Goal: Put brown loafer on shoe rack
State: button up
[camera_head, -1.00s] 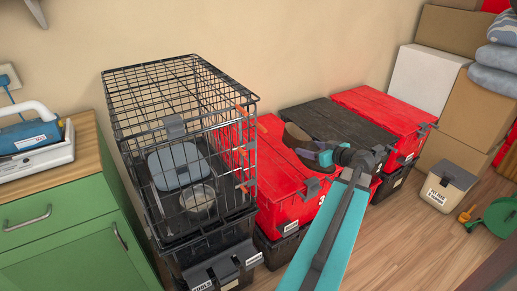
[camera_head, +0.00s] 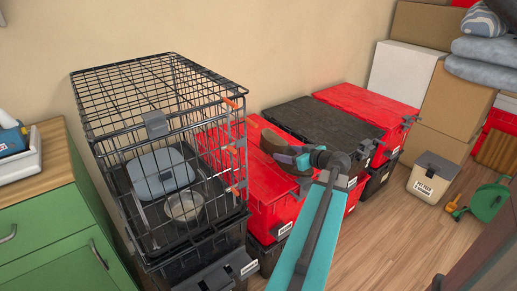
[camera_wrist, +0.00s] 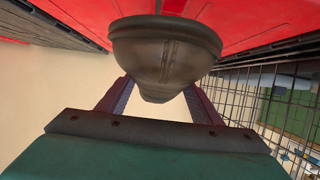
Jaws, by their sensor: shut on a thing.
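The brown loafer (camera_head: 279,149) is held in my gripper (camera_head: 302,160), above the red-lidded tote beside the wire crate. In the wrist view the loafer (camera_wrist: 166,48) fills the top middle, its rounded end between the two fingers of my gripper (camera_wrist: 160,92). The fingers are shut on it. I see no shoe rack in these frames.
A black wire crate (camera_head: 160,125) stands left of the loafer on a dark tote. Red totes (camera_head: 375,112) and a black-lidded tote (camera_head: 322,125) line the wall. A beige bin (camera_head: 433,177) and a green dustpan (camera_head: 490,204) are at right. Floor (camera_head: 405,230) is clear in front.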

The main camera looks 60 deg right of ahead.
aim_at(283, 147)
jog(key=w+d, duration=0.2)
jog(key=w, duration=0.3)
jog(key=w+d+f, duration=0.1)
jog(key=w+d, duration=0.1)
jog(key=w, duration=0.2)
jog(key=w+d, duration=0.2)
jog(key=w, duration=0.3)
jog(key=shift+w+d+f, duration=0.25)
jog(key=shift+w, duration=0.05)
jog(key=shift+f, duration=1.7)
jog(key=o, duration=1.5)
jog(key=shift+f, duration=0.1)
jog(key=shift+s, duration=0.1)
jog(key=v, duration=1.2)
